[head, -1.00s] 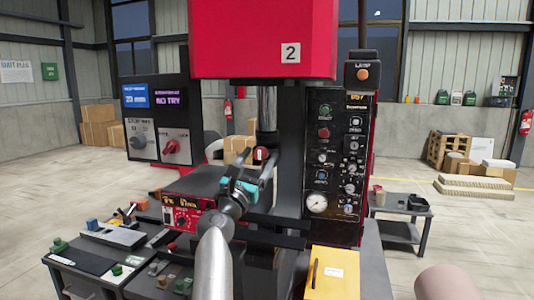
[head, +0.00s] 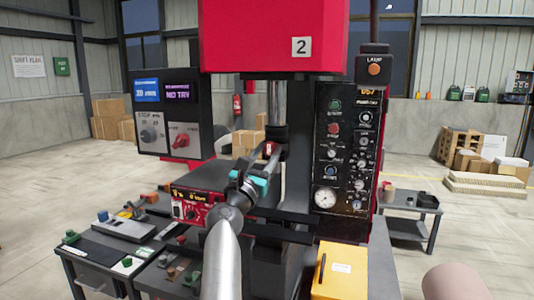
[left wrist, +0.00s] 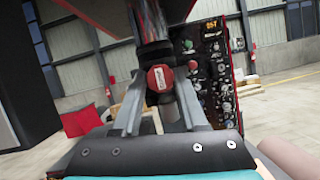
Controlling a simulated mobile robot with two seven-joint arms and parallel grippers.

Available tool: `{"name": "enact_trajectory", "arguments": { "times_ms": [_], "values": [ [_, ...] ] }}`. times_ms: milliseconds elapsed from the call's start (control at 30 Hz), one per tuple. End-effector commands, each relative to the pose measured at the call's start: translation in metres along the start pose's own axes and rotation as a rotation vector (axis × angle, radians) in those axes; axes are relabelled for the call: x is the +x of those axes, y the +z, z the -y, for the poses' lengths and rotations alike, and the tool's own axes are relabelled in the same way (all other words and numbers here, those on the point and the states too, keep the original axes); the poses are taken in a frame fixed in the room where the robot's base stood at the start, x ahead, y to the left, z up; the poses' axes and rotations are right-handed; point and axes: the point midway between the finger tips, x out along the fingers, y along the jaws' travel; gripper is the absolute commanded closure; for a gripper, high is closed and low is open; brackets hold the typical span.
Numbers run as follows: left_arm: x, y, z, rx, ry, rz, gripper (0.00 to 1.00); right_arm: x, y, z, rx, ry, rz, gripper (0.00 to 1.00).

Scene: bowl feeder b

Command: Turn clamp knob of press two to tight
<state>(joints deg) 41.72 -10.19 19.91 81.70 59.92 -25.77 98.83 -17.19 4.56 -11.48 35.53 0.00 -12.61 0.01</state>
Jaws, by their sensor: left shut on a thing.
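Press two is the tall machine with a red head (head: 258,35) marked 2, in the middle of the head view. Its clamp knob (head: 268,149) is red and sits on the dark column below the head. In the left wrist view the knob (left wrist: 160,78) faces me with a pale label on its front. My left gripper (head: 265,157), with teal parts, reaches up to the knob. In the left wrist view its fingers (left wrist: 160,85) stand on both sides of the knob, shut on it. The label's marking is too small to read. My right gripper is not in view.
A black control panel (head: 346,150) with buttons and a gauge stands right of the column. A display box (head: 166,112) with a red switch is at left. Below are a red-fronted unit (head: 190,208), a cluttered bench (head: 90,262) and a yellow folder (head: 340,272).

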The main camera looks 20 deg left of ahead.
Motion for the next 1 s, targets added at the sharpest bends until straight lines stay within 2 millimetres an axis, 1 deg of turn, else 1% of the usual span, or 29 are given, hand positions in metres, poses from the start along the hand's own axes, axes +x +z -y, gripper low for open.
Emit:
{"name": "enact_trajectory", "arguments": {
  "times_ms": [267, 467, 667, 1000],
  "values": [
    [0.0, 0.0001, -0.0002, 0.007, -0.002, 0.0, 1.0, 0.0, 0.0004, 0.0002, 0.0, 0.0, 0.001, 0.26],
    [0.0001, 0.0003, -0.0009, 0.061, -0.025, -0.002, 1.0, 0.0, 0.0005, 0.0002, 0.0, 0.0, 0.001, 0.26],
    [0.0003, 0.0008, -0.0019, 0.182, -0.076, -0.006, 1.0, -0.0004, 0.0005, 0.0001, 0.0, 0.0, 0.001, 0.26],
    [0.001, 0.0027, -0.004, 0.473, -0.197, -0.015, 1.0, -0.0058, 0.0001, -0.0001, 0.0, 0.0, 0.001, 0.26]
  ]
}}
